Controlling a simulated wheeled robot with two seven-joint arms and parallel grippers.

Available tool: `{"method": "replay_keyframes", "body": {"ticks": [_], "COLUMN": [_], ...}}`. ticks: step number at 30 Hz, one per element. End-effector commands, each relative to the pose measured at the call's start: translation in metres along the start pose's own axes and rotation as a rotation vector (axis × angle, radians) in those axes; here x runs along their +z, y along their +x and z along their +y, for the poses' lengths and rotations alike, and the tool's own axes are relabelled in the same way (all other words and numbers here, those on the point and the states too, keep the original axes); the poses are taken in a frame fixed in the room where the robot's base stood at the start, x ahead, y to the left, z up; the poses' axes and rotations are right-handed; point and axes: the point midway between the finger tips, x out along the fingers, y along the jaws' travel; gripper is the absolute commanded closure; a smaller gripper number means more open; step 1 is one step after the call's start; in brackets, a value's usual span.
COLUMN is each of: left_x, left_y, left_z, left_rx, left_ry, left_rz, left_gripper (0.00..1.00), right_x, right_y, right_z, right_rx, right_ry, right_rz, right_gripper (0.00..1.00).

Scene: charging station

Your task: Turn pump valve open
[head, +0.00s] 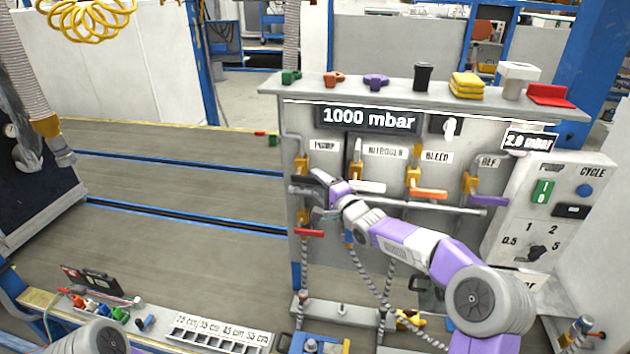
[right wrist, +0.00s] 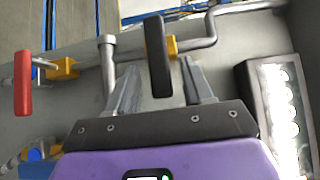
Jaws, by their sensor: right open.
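The pump valve has a yellow body (head: 302,164) at the left edge of the grey panel, beside the PUMP label (head: 325,146). In the right wrist view its black handle (right wrist: 157,55) lies crosswise to the grey pipe, with its yellow body (right wrist: 171,46) beside it. My right gripper (head: 313,193) is at this handle, its fingers (right wrist: 160,86) open on either side. The handle reaches into the gap, and gaps show on both sides. In the head view my gripper partly hides the handle. My left gripper is not in view.
A red-handled valve (head: 309,233) sits just below my right gripper. Nitrogen (head: 368,186), bleed (head: 427,193) and orange-purple ref (head: 489,201) handles line the panel to the right. A horizontal pipe (head: 455,208) runs beneath them. The display (head: 368,119) reads 1000 mbar.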

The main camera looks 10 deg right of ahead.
Motion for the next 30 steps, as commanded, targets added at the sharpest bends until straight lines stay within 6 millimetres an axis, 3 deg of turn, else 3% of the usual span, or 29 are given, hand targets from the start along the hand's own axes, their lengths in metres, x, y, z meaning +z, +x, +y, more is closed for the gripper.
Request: {"method": "replay_keyframes", "body": {"ticks": [6, 17, 27, 30], "left_x": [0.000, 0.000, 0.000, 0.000], "left_y": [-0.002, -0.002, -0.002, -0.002], "left_z": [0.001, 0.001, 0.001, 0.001], "left_rx": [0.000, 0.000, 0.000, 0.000], "left_ry": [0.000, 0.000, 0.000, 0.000], "left_rz": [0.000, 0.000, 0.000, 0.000], "left_gripper": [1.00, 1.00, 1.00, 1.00], "right_x": [0.001, 0.000, 0.000, 0.000], "right_y": [0.019, 0.022, 0.022, 0.022], "right_z": [0.000, 0.000, 0.000, 0.000], "right_rx": [0.000, 0.001, 0.001, 0.001], "right_ry": [0.000, -0.001, -0.001, -0.001], "right_rz": [-0.001, 0.000, 0.000, 0.000], "right_gripper": [0.49, 0.49, 1.00, 1.00]}}
